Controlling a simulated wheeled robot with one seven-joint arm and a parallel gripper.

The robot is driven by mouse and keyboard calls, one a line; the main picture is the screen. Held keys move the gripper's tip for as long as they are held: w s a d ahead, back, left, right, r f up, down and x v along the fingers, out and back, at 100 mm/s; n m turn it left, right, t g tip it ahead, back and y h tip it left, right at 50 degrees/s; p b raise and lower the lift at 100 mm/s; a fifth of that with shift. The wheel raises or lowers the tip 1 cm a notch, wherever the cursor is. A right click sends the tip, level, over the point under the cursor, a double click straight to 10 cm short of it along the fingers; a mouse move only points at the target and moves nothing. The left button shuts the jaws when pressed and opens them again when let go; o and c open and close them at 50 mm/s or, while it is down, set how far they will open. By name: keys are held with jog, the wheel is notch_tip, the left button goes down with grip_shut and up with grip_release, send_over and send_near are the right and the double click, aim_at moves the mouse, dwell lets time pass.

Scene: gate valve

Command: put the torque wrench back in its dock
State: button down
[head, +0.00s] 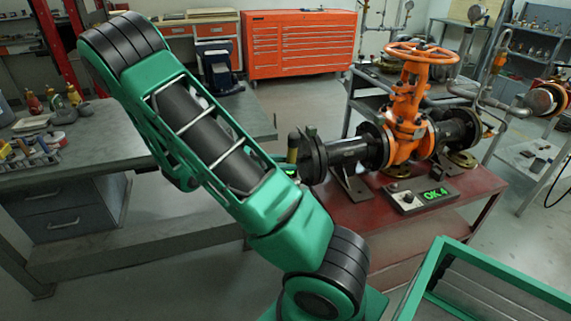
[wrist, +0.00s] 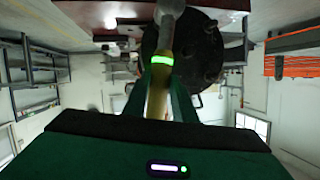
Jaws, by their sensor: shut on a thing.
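The torque wrench (wrist: 157,97) shows in the wrist view as a yellowish shaft with a glowing green band and a grey end at the top. My gripper (wrist: 162,72) is shut on it, with a green finger on each side. The wrench's grey end overlaps a round black pipe flange (wrist: 207,50); I cannot tell whether they touch. In the head view my arm hides most of the gripper, and a small yellow and dark upright piece (head: 292,148), perhaps the wrench, shows beside the flange (head: 313,157). I cannot make out the dock in either view.
An orange gate valve (head: 408,100) with black flanged pipe stands on a red table (head: 440,222). A control box (head: 422,196) there reads "OK 4". A grey workbench (head: 80,150) with tools is at left, an orange tool chest (head: 298,45) behind, and a green frame (head: 480,255) at front right.

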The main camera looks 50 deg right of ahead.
jog(key=shift+w+a, duration=0.15)
jog(key=shift+a, duration=0.05)
dwell(0.3)
